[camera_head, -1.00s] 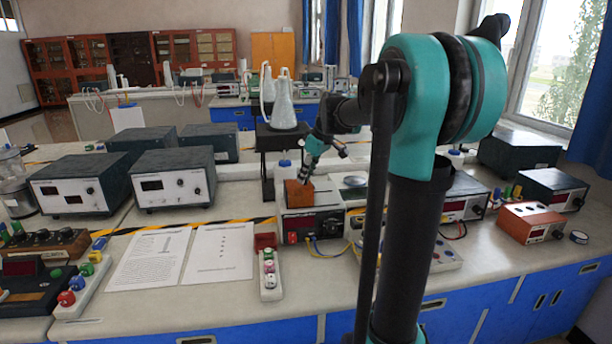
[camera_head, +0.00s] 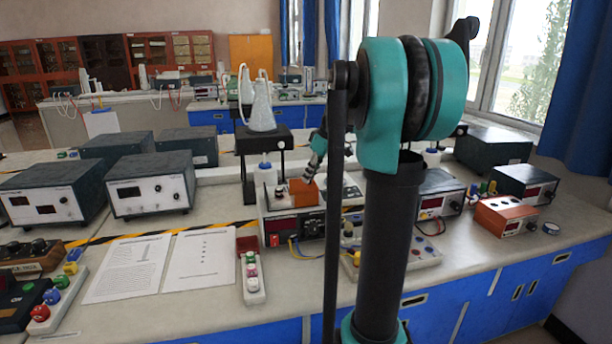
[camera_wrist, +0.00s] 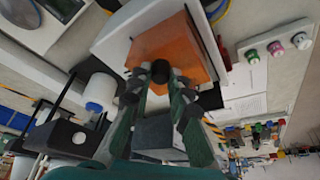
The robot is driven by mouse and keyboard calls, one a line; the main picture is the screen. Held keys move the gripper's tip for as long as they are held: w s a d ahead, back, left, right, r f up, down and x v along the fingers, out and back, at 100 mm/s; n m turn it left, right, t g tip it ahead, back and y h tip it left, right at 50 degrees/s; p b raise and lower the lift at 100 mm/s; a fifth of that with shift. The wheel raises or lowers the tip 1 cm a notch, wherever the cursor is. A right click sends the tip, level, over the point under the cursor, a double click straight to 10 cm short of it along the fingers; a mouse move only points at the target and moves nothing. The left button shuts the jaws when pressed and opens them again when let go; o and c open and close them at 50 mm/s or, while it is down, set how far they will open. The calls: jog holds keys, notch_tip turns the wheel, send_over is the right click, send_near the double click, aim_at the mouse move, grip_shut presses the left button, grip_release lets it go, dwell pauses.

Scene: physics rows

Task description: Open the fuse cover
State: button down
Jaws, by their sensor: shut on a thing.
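The fuse cover appears to be an orange block-like piece (camera_head: 303,193) on top of a white-and-black instrument (camera_head: 290,226) in the middle of the bench. In the wrist view its orange face (camera_wrist: 165,42) shows a small black knob (camera_wrist: 160,70). My gripper (camera_head: 311,174) comes down to the cover from above and right. In the wrist view my gripper's fingertips (camera_wrist: 160,78) are closed around the knob. The cover stands near the top's right part, but its exact tilt is hard to judge. What lies under it is hidden.
A black stand (camera_head: 262,146) with a glass flask rises just behind the instrument. A strip of coloured buttons (camera_head: 253,272) lies in front left, next to paper sheets (camera_head: 200,258).

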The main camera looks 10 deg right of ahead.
jog(key=shift+d, duration=0.2)
jog(key=c, duration=1.4)
grip_release()
jog(key=v, duration=1.2)
jog(key=shift+a, duration=0.1)
